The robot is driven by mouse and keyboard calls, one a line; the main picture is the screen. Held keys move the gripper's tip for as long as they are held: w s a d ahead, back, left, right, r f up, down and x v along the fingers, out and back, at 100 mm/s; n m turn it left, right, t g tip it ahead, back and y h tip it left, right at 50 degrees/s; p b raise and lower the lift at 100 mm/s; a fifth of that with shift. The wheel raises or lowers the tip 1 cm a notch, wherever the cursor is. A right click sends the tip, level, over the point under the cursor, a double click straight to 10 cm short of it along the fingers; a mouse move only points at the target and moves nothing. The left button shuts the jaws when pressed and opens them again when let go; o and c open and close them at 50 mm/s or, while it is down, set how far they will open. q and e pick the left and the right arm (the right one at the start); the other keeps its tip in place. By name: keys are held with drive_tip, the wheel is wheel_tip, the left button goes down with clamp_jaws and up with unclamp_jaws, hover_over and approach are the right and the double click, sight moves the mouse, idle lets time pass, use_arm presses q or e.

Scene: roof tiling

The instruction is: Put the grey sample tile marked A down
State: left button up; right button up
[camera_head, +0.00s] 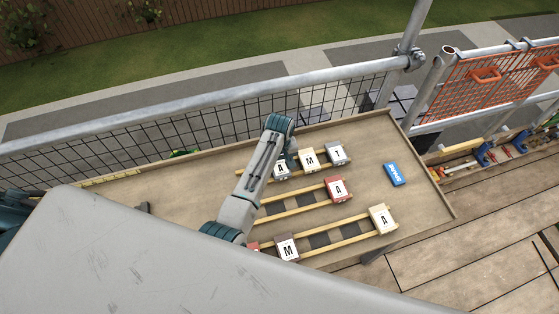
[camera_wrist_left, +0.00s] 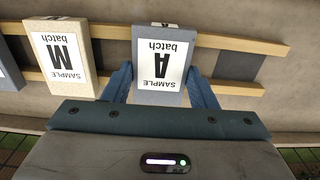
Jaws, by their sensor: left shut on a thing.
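The grey sample tile marked A (camera_head: 281,171) is at the left end of the back row on the table. It also shows in the left wrist view (camera_wrist_left: 160,90), label facing the camera. My left gripper (camera_wrist_left: 160,72) is shut on it, with a blue finger at each side edge. The tile lies across the two wooden battens (camera_wrist_left: 230,42); I cannot tell whether it touches them or hangs just above. In the head view my left wrist hides part of the tile. My right gripper is not in view.
A red A tile (camera_head: 338,189), a cream A tile (camera_head: 382,219) and a brown M tile (camera_head: 287,247) lie on nearer battens. A blue item (camera_head: 394,175) lies right. The table's right end is mostly clear.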

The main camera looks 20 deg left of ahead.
sight(280, 165)
use_arm(q)
drive_tip(key=shift+f, duration=0.1)
drive_tip(key=o, duration=1.1)
drive_tip(key=shift+w+f, duration=0.1)
drive_tip(key=shift+f, duration=0.15)
drive_tip(key=shift+c, duration=0.2)
drive_tip(key=shift+r, duration=0.75)
wheel_tip(280, 165, up, 12)
drive_tip(key=b, duration=0.4)
drive_tip(key=shift+f, duration=0.2)
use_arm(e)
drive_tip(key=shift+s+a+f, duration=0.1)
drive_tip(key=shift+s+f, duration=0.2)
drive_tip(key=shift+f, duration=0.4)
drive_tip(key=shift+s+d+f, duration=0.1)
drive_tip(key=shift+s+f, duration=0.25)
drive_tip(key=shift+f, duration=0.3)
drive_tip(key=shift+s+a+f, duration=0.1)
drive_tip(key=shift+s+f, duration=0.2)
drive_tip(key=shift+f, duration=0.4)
